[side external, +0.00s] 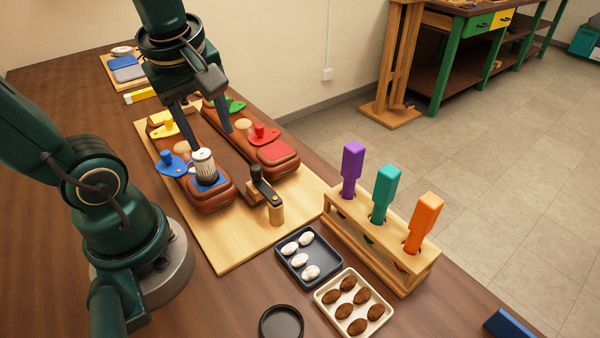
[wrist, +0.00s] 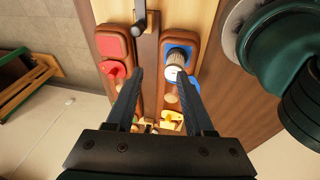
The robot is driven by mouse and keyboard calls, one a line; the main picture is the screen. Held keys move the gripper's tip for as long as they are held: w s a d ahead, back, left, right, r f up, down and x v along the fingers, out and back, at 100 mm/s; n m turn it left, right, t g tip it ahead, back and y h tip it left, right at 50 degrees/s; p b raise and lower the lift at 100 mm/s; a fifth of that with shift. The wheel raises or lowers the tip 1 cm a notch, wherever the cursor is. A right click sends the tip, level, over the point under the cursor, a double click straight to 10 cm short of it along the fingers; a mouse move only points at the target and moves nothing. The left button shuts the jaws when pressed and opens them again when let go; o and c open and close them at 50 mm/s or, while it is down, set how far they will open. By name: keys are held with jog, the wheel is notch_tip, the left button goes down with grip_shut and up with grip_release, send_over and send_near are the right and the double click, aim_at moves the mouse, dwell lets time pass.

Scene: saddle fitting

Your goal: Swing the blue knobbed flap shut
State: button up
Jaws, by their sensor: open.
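The blue knobbed flap (side external: 172,167) sticks out over the left edge of the left brown padded block (side external: 212,200). Its blue knob stands up. A blue pad (side external: 207,183) on that block's near end carries a ribbed cylinder with a white top (side external: 204,168), which stands upright beside the flap. In the wrist view the cylinder (wrist: 177,60) sits by the right finger, and the flap is partly hidden behind that finger. My gripper (side external: 208,140) is open and empty above the blocks, behind the cylinder; its spread fingers also show in the wrist view (wrist: 160,72).
The right block has a red flap (side external: 262,135) and red pad (side external: 276,151). Yellow (side external: 166,130) and green (side external: 236,105) flaps lie farther back. A dark lever on a wooden post (side external: 275,208) stands in front. A tool rack (side external: 378,250) and trays of stones (side external: 310,256) are at right.

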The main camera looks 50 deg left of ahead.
aim_at(165, 152)
jog(key=s+a+f+n+g, duration=0.1)
jog(key=a+n+g, duration=0.1)
jog(key=a+n, duration=0.1)
jog(key=s+a+f+n+g, duration=0.1)
jog(key=a+n+g, duration=0.1)
jog(key=a+n, duration=0.2)
jog(key=s+a+f+n+g, duration=0.1)
jog(key=a+n, duration=0.2)
jog(key=n, duration=0.2)
jog(key=shift+a+f+g, duration=0.15)
jog(key=shift+a+g, duration=0.1)
jog(key=shift+g, duration=0.15)
jog(key=shift+s+a+f, duration=0.15)
jog(key=shift+s+f, duration=0.1)
jog(key=shift+f, duration=0.15)
jog(key=shift+x, duration=2.2)
grip_shut()
